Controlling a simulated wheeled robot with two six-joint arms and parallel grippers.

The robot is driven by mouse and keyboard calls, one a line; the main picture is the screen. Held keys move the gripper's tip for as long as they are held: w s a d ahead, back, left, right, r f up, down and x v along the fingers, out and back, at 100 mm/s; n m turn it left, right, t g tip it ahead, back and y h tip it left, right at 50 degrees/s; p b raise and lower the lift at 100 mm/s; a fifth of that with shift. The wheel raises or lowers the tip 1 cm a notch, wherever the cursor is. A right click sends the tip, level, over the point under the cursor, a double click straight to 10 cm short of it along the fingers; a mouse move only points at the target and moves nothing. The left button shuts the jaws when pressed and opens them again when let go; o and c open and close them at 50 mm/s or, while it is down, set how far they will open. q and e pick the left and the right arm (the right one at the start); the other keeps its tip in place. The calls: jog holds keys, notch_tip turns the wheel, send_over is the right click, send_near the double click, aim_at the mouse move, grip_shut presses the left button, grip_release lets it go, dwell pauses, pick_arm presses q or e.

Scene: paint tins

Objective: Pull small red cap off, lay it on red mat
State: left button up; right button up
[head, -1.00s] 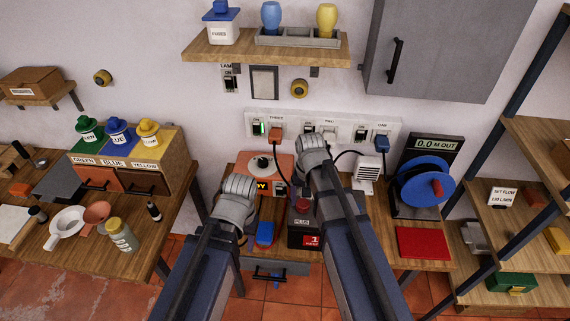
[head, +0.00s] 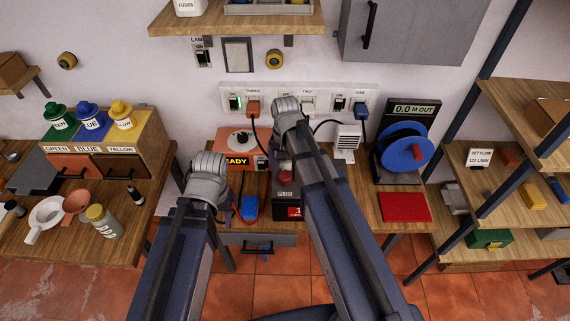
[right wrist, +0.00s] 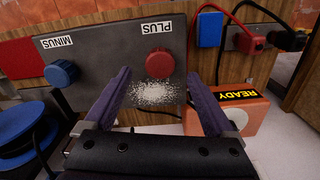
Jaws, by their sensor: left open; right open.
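The small red cap (right wrist: 159,62) sits upright on the battery's face beside the word PLUS in the right wrist view. White speckled crust lies just in front of it. The dark battery (head: 287,195) stands on the bench in the head view, partly behind my right arm. My right gripper (right wrist: 167,76) is open, its two purple fingers apart on either side of the red cap's near side, holding nothing. The red mat (head: 404,207) lies bare on the bench to the right. My left gripper (head: 226,205) is over the bench left of the battery, open, its fingers largely hidden.
A blue cap (right wrist: 62,73) sits beside MINUS. A blue block (head: 249,207) and cables lie left of the battery. An orange unit (head: 234,143) shows READY behind my left wrist. A blue reel (head: 404,150) stands behind the mat. A white heater (head: 347,140) stands between.

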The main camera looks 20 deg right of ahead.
aim_at(285, 175)
notch_tip(285, 175, down, 4)
jog(key=b, duration=0.3)
jog(key=shift+c, duration=0.2)
grip_shut()
dwell(1.0)
